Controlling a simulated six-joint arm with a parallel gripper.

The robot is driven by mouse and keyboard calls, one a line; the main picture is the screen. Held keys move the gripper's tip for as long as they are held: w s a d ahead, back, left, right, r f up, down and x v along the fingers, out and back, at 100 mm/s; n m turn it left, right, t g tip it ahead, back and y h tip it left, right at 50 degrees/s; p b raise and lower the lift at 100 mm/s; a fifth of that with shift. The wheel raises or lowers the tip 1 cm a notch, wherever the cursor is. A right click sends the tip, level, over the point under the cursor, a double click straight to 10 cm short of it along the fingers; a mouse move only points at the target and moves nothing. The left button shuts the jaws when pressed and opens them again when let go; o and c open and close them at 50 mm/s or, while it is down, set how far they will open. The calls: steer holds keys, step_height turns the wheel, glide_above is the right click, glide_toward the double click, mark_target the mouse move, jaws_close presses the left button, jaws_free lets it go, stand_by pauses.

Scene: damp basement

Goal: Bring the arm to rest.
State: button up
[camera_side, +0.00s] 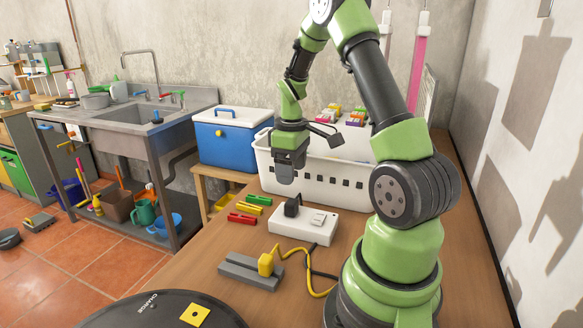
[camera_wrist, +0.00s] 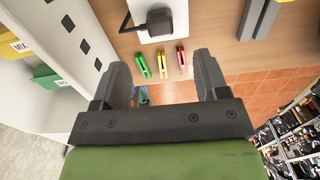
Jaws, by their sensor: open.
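My gripper (camera_side: 286,174) hangs from my green and black arm, pointing down beside the front wall of a white basket (camera_side: 330,186). In the wrist view its two dark fingers (camera_wrist: 163,78) are spread apart with nothing held between them. Beyond the fingertips in that view lie a green clip (camera_wrist: 143,66), a yellow clip (camera_wrist: 162,62) and a red clip (camera_wrist: 181,60) on the wooden table (camera_side: 205,262). I cannot tell the exact height of the gripper above the table.
A white power strip (camera_side: 318,229) with a black plug (camera_side: 292,206) stands near the gripper. A grey block (camera_side: 250,273) with a yellow plug (camera_side: 266,264) and cable lies closer. A blue cooler (camera_side: 232,140) is behind. A black round device (camera_side: 150,315) fills the front edge.

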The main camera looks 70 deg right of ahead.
stand_by(0.3)
steer(key=w+a+r+m+t, duration=0.1)
steer(key=w+a+r+t, duration=0.1)
steer(key=a+r, duration=0.55)
steer(key=s+a+r+m+t+y, duration=0.1)
steer(key=s+a+r+t, duration=0.1)
steer(key=s+a+r, duration=0.3)
steer(key=s+a+r+m+t+y, duration=0.1)
steer(key=s+a+r, duration=0.4)
steer(key=a, duration=0.6)
steer(key=shift+s+a+m+t, duration=0.15)
steer(key=shift+s+m+t, duration=0.3)
steer(key=shift+t, duration=0.65)
